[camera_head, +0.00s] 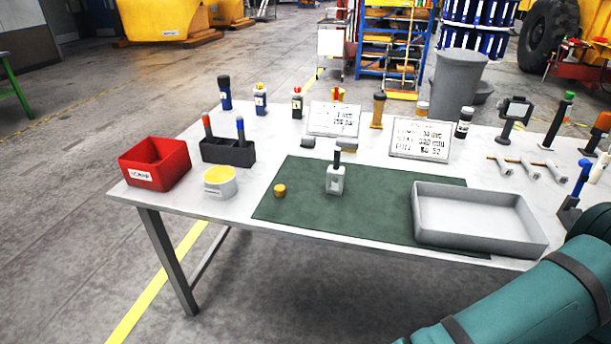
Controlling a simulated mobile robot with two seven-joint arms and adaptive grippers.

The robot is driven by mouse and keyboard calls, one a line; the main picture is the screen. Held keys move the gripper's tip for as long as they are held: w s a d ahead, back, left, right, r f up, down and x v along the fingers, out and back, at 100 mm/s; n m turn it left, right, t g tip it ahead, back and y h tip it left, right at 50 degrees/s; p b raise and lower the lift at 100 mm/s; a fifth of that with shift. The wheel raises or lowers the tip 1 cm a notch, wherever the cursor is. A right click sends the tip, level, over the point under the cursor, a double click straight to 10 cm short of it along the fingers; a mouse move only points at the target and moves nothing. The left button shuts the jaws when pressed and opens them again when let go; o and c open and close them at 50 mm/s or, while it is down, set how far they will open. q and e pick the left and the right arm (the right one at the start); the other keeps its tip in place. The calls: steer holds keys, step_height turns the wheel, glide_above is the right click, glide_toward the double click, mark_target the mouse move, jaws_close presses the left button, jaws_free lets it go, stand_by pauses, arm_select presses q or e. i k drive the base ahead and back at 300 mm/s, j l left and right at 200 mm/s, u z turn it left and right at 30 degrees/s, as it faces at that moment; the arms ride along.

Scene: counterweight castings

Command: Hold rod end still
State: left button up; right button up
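A small grey metal piece (335,182) with a dark upright stub stands on the green mat (300,225); it may be the rod end, but I cannot tell for sure. A small brass-coloured cylinder (279,191) sits to its left on the mat. Several pale rod-like parts with brown tips (530,169) lie at the right of the table. A teal arm of mine crosses the lower right corner. Neither of my grippers shows in this view, and nothing visible touches the metal piece.
A grey tray (481,241) covers the mat's right end. A red bin (155,178), a yellow-and-white tub (220,190) and a dark pen holder (227,151) stand at left. Two white sign boards (420,155), bottles and upright tools line the back. The mat's left part is mostly clear.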

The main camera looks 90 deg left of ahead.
mark_target(334, 170)
steer(key=u, duration=2.85)
